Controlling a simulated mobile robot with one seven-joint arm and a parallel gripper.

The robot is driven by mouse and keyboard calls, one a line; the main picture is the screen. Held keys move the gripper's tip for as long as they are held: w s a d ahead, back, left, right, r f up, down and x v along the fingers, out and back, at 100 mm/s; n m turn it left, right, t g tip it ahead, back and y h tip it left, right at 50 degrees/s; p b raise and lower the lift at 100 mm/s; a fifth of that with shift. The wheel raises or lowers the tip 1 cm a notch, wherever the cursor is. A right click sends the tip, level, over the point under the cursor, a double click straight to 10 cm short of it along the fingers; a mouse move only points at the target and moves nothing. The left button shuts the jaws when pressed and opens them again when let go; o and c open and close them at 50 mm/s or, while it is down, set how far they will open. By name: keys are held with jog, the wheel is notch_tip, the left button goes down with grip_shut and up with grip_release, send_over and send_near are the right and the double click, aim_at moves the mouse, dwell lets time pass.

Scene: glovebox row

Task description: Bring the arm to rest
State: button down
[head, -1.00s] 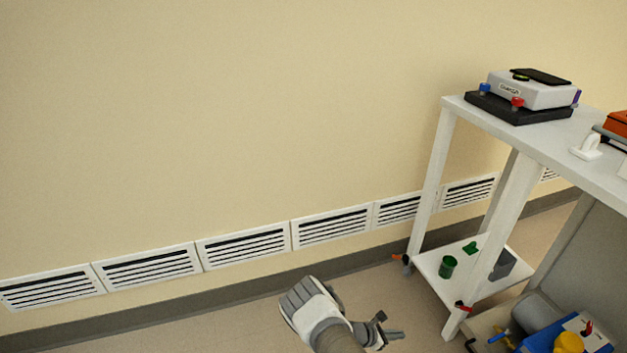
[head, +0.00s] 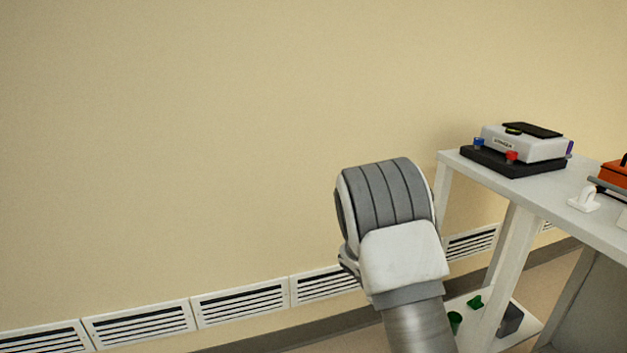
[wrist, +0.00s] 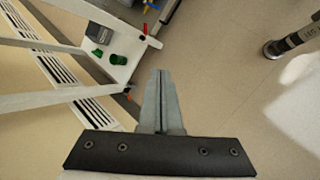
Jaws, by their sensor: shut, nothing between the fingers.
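My gripper (wrist: 161,78) shows in the wrist view, with its two grey fingers together and nothing between them. It points down over the bare floor, beside the white cart. In the head view my arm rises from the bottom edge to a grey and white joint left of the cart, in front of the wall. The gripper itself is not visible in the head view.
The white cart (head: 515,215) stands at the right, with a stirrer device (head: 520,147) on top. Its lower shelf (wrist: 128,45) holds green items and a grey block. Wall vents (head: 240,304) run along the cream wall. Floor (wrist: 235,85) is open to the right in the wrist view.

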jog(key=s+a+r+m+t+y, duration=0.1)
jog(key=s+a+r+m+y, duration=0.15)
jog(key=s+r, duration=0.55)
jog(key=s+a+r+m+t+y, duration=0.1)
jog(key=s+r+m+y, duration=0.2)
jog(key=r, duration=0.8)
jog(key=s+a+r+m+t+y, duration=0.15)
jog(key=s+r, duration=0.25)
jog(key=s, duration=0.4)
jog(key=s+a+r+m+t, duration=0.2)
jog(key=s+a+r, duration=0.15)
jog(key=s, duration=0.45)
notch_tip(320, 180, up, 25)
jog(key=p, duration=2.5)
jog(key=shift+s+d, duration=0.3)
jog(key=shift+d, duration=0.05)
jog(key=shift+d, duration=0.1)
